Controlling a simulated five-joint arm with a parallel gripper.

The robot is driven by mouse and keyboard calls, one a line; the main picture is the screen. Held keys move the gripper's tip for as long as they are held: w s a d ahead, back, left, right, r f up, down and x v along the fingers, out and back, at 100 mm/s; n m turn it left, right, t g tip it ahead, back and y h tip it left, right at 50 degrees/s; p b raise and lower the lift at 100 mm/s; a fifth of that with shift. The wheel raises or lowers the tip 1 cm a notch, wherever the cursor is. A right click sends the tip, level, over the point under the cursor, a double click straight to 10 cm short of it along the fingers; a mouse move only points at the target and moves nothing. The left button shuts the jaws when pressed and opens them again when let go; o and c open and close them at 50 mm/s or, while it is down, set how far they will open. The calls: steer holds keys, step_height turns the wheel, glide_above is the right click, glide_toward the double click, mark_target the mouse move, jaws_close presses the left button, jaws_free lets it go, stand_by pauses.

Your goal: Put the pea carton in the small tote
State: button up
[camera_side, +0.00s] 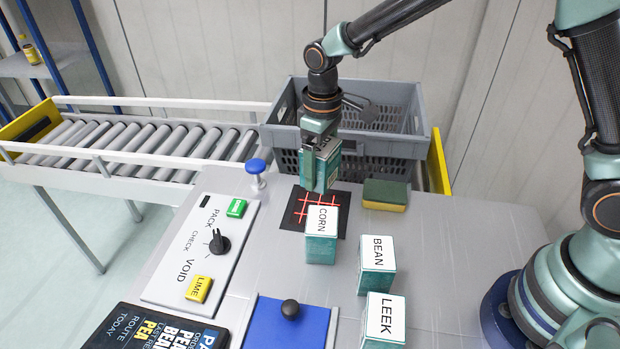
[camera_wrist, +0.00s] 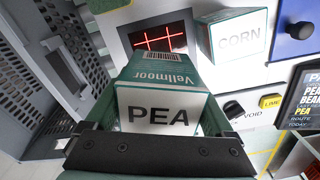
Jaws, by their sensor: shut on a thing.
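The pea carton (camera_wrist: 158,113) is a teal and white box with PEA on its white face, large in the middle of the wrist view. My gripper (camera_side: 318,180) is shut on it. In the side view the carton (camera_side: 329,157) is partly covered by the gripper. It hangs above the far part of the table, over or near a black pad and in front of a grey tote (camera_side: 400,150). The tote has slotted walls, and its perforated side shows at the left of the wrist view (camera_wrist: 75,70). Most of its inside is hidden from the side.
The CORN carton (camera_side: 321,250) stands at the near edge of the black pad (camera_side: 296,212) with red lines. BEAN (camera_side: 377,280) and LEEK (camera_side: 384,330) cartons stand nearer. A sponge (camera_side: 385,195) lies right of the pad. A roller conveyor (camera_side: 130,145) runs left.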

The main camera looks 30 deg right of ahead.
steer(key=s+d+r+m, duration=0.2)
steer(key=s+d+r, duration=0.2)
steer(key=d, duration=0.3)
steer(key=s+d+r+m, duration=0.3)
steer(key=s+d+r, duration=0.2)
steer(key=d, duration=0.1)
steer(key=shift+d, duration=0.35)
stand_by(0.6)
steer(key=w+d+f+m, duration=0.4)
steer(key=w+d+m, duration=0.35)
steer(key=m, duration=0.65)
steer(key=w+d+f+m, duration=0.4)
steer(key=w+d+m, duration=0.3)
steer(key=m, duration=0.6)
steer(key=f, duration=0.6)
steer(key=w+a+f, duration=0.1)
steer(key=f, duration=1.2)
steer(key=shift+w+a+f, duration=0.15)
steer(key=shift+f, duration=0.15)
steer(key=shift+f, duration=0.15)
